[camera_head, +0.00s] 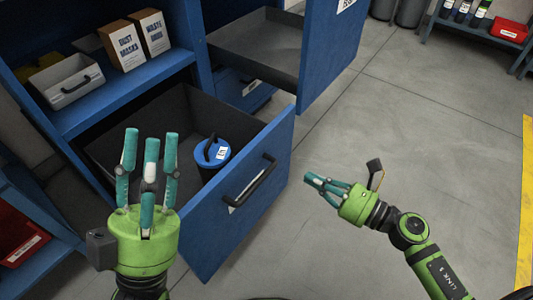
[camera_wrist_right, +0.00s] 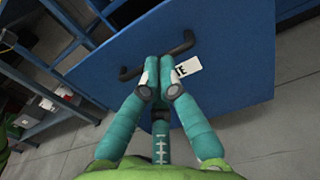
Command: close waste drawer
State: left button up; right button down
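The waste drawer (camera_head: 215,215) stands pulled out, with a blue front, a black bar handle (camera_head: 250,183) and a grey inside. A dark canister with a blue lid (camera_head: 211,151) stands in it. In the right wrist view the drawer front (camera_wrist_right: 235,60), its handle (camera_wrist_right: 130,73) and a partly hidden white label (camera_wrist_right: 186,68) lie beyond my fingers. My right gripper (camera_head: 310,182) is shut and empty, its fingertips pointing at the front, apart from the handle in the head view. My left gripper (camera_head: 151,140) is open and empty, fingers up, overlapping the drawer opening in the picture.
Another drawer (camera_head: 262,45) also stands open behind, its blue front (camera_head: 328,45) jutting out to the right. A shelf (camera_head: 130,88) above holds two cartons (camera_head: 138,40) and a grey bin (camera_head: 68,82). The grey floor (camera_head: 430,120) to the right is clear.

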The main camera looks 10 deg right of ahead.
aim_at(257, 148)
jog(key=x, duration=1.3)
jog(key=shift+w+a, duration=0.1)
jog(key=shift+a, duration=0.05)
pick_arm(q)
jog(key=shift+w+d, duration=0.1)
jog(key=shift+d, duration=0.05)
